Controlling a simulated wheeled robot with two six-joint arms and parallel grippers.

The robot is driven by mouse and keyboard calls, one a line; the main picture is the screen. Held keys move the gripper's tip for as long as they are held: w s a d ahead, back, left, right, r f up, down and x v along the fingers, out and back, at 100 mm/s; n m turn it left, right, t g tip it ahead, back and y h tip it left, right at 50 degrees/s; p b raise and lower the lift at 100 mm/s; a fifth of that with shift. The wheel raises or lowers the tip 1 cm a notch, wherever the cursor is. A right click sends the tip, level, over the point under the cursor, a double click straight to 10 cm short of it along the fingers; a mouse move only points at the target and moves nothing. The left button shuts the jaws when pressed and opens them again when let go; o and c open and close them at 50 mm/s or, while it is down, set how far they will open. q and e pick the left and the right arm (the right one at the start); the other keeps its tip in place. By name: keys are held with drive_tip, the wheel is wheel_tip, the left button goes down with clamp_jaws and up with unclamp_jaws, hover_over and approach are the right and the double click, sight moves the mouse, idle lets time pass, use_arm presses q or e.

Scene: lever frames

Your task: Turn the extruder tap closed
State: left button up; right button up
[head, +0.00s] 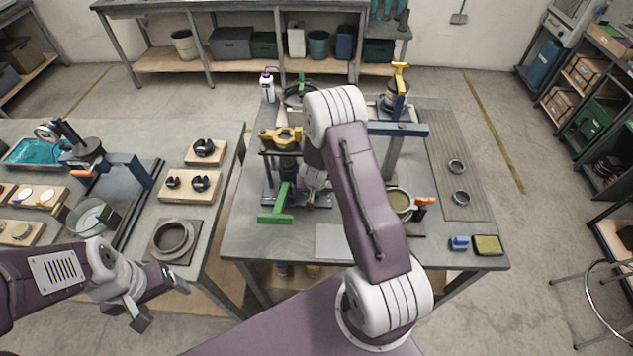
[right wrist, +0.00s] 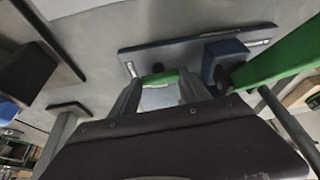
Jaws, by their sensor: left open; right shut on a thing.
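My right gripper (right wrist: 160,86) is shut on a small green piece (right wrist: 160,78), seen between its fingers in the right wrist view. It appears to be the tap's handle, but the tap itself is mostly hidden. In the head view my right arm reaches over the bench and covers most of this spot. A larger green lever (head: 281,203) stands just left of the wrist, at the front of a dark blue device (head: 289,168); a green bar (right wrist: 283,56) also crosses the right of the wrist view. My left gripper (head: 160,300) is open and empty, low at the left.
A second bench (head: 225,150) with fittings is at the left.

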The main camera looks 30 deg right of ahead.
use_arm(q)
drive_tip(key=shift+r+p, duration=0.7)
drive_tip(key=shift+r, duration=0.5)
use_arm(e)
drive_tip(key=shift+m, duration=0.4)
drive_tip(key=o, duration=1.4)
use_arm(q)
wheel_tip(320, 180, up, 2)
drive_tip(key=shift+r+p, duration=0.1)
drive_tip(key=shift+p, duration=1)
use_arm(e)
drive_tip(key=v, duration=0.9)
drive_tip(key=shift+a, duration=0.2)
